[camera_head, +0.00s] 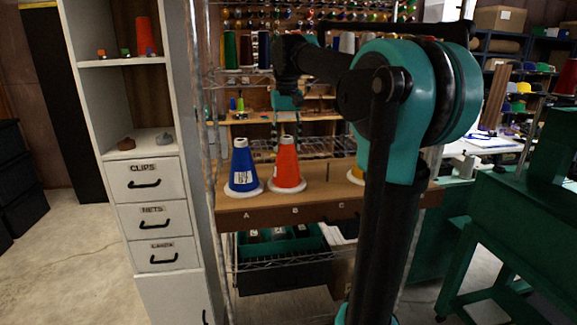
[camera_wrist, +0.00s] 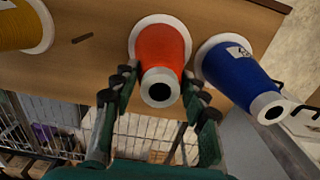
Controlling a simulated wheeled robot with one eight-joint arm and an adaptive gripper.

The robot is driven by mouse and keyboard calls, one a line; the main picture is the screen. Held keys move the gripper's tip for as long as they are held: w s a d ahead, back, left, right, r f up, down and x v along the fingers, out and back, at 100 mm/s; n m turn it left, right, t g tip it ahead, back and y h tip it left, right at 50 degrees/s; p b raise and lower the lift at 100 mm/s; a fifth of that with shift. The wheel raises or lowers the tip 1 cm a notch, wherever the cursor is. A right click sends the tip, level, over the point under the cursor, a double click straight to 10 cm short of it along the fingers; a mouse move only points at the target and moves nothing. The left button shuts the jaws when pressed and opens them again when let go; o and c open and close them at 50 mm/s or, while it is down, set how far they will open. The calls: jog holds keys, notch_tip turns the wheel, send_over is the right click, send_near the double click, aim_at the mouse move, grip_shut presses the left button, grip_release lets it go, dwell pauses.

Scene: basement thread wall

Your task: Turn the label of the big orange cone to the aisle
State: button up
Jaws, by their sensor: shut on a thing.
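The big orange cone (camera_head: 287,165) stands upright on its white base on the brown shelf, above the letter B. It also shows in the wrist view (camera_wrist: 162,52), with its white-rimmed open top towards the camera. The cone's far side is hidden.
A blue cone (camera_head: 242,168) with a white label stands close beside it, above A. A yellow cone (camera_head: 356,174) above C is mostly hidden by my arm. A smaller orange cone (camera_head: 146,37) is on the white cabinet. A dark stick (camera_wrist: 82,38) lies on the shelf.

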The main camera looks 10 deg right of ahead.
jog(key=shift+r, duration=0.2)
jog(key=n, duration=1.9)
jog(key=shift+n, duration=0.3)
jog(key=shift+f, duration=0.2)
jog(key=o, duration=1.1)
jog(key=shift+o, duration=0.2)
